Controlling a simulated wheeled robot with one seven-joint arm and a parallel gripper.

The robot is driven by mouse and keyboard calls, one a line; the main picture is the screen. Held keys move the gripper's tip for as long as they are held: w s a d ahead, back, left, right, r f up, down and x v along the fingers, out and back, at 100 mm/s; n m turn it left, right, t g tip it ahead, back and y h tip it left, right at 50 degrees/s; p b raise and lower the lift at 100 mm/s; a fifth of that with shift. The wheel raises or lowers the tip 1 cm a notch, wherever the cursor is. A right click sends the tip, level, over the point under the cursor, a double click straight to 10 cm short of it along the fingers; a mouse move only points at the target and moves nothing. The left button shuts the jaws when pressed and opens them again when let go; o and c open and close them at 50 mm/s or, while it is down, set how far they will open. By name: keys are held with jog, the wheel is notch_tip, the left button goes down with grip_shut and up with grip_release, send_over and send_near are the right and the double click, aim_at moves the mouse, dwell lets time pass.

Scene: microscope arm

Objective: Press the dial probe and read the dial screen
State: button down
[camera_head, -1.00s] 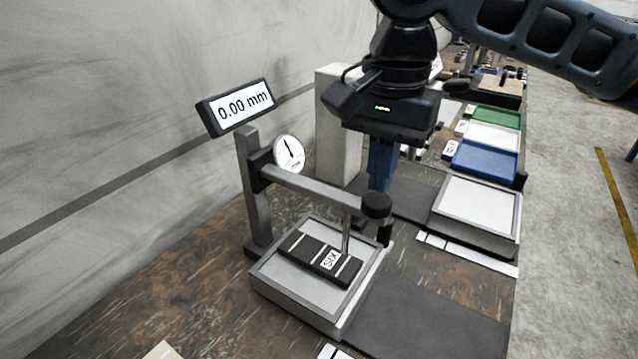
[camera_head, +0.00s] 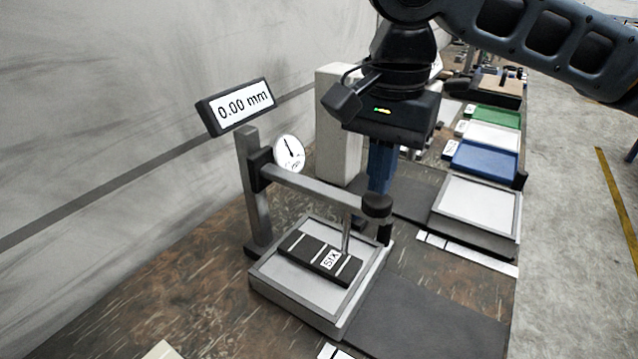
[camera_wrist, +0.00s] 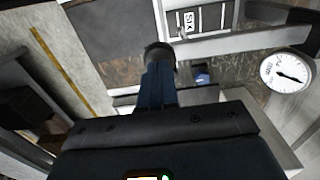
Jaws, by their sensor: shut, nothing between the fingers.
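The dial screen (camera_head: 238,105) reads 0.00 mm. The round white dial (camera_head: 289,153) is on the stand below it and also shows in the wrist view (camera_wrist: 286,73). The stand's arm (camera_head: 315,188) ends at a black round knob (camera_head: 377,205), with a thin metal probe rod (camera_head: 346,236) over the dark block (camera_head: 318,258) labelled SIX. The block lies on the stand's grey plate (camera_head: 275,282). My gripper (camera_head: 379,186) is shut and empty, its blue fingers pointing down at the knob. In the wrist view the fingertips (camera_wrist: 158,68) overlap the knob (camera_wrist: 158,52); I cannot tell whether they touch.
A pale upright block (camera_head: 338,125) stands behind the gauge near the wall. A grey-rimmed tray (camera_head: 478,212) and blue (camera_head: 483,160), white and green trays line the bench to the right. A dark mat (camera_head: 430,322) lies clear in front.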

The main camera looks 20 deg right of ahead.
aim_at(377, 202)
jog(key=shift+f+b, duration=0.9)
jog(key=shift+f, duration=1.55)
notch_tip(377, 202, up, 6)
jog(key=p, duration=0.6)
jog(key=shift+f, duration=0.1)
notch_tip(377, 202, up, 8)
jog(key=shift+f, duration=0.15)
dwell(0.5)
